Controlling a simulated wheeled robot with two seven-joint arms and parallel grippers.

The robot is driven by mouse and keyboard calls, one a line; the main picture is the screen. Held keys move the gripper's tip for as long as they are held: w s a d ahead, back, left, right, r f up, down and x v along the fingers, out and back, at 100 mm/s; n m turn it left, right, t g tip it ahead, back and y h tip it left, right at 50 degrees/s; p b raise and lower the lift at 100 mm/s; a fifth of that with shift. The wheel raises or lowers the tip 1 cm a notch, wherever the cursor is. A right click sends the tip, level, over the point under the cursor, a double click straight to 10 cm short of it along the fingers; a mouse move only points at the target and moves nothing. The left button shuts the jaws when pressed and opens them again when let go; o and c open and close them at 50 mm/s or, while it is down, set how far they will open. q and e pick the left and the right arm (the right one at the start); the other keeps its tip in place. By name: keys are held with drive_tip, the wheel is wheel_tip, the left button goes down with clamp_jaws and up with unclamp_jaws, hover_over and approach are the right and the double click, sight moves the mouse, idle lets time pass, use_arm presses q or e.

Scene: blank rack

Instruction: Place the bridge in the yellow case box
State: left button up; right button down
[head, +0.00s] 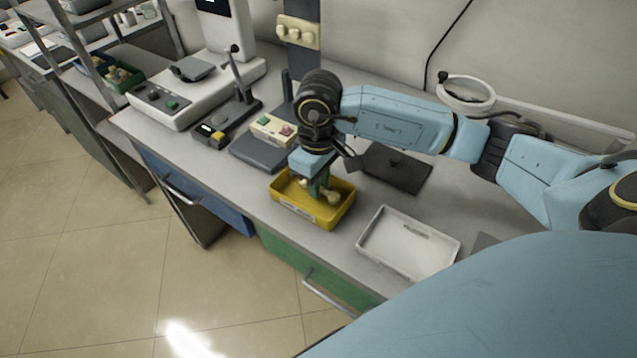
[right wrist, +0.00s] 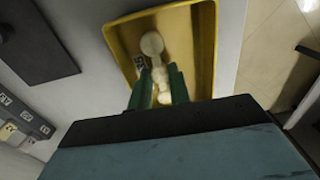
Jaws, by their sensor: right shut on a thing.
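The yellow case box (head: 312,213) stands on the bench, and its yellow wall also shows in the right wrist view (right wrist: 206,50). My right gripper (head: 322,192) points down over the box. Its green fingers (right wrist: 160,88) are shut on a cream-coloured piece with rounded ends, which looks like the bridge (right wrist: 153,46). The bridge lies within the box's outline in both views; I cannot tell whether it touches the floor of the box. The fingers hide part of it. My left gripper is not in view.
A white empty tray (head: 372,244) stands to the right of the box. A dark flat plate (head: 397,170) lies behind. The bench's front edge (head: 240,203) is near the box.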

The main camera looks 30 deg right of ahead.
drive_tip(key=shift+a+f, duration=0.1)
drive_tip(key=shift+f, duration=0.75)
drive_tip(key=shift+w+a, duration=0.15)
drive_tip(key=shift+a, duration=0.2)
drive_tip(key=c, duration=1.5)
unclamp_jaws()
drive_tip(key=shift+d, duration=0.1)
drive_tip(key=shift+o, duration=1)
drive_tip(key=shift+r, duration=0.1)
